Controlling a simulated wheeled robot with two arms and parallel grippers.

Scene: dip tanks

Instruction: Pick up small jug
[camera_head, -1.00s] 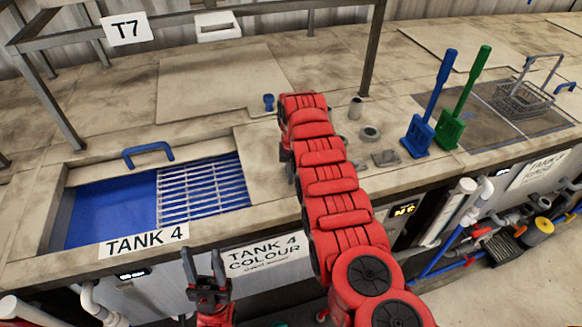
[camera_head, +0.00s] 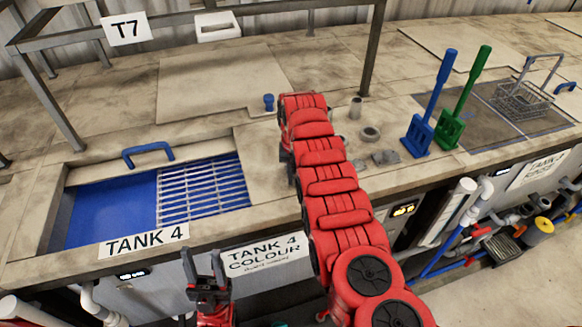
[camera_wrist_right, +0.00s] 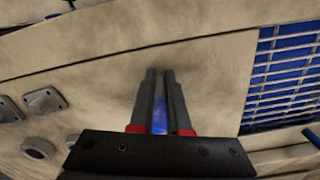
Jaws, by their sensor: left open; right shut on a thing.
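My right gripper (camera_wrist_right: 160,75) is shut, its two dark fingers close together over the worktop. A sliver of a blue thing (camera_wrist_right: 159,115) shows between the fingers in the right wrist view; its shape is hidden, so I cannot tell whether it is the small jug. In the head view my red right arm hides most of this gripper. A small blue vessel-like object (camera_head: 268,103) stands on the worktop just left of that arm's far end; I cannot tell if it is a jug. My left gripper (camera_head: 203,262) is open and empty in front of the tank's front edge.
Tank 4 (camera_head: 52,222), with blue inside and a metal grate (camera_head: 203,188), lies left of my right arm. A grey cup (camera_head: 356,107), a ring (camera_head: 370,133), blue (camera_head: 420,130) and green (camera_head: 452,125) paddles and a wire basket (camera_head: 522,100) stand right. A frame post (camera_head: 372,50) rises behind.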

